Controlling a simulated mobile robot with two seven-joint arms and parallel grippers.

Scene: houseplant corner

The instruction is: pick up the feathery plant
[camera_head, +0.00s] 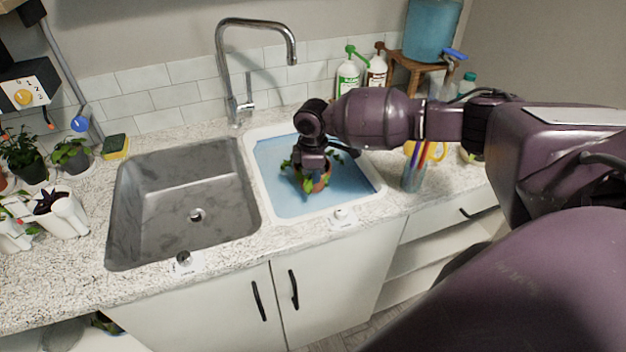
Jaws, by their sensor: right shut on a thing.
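My left gripper is not in view.
The steel sink (190,240) is left of the tray, with a tall faucet (240,80) behind. Several potted plants (70,155) stand at the far left.

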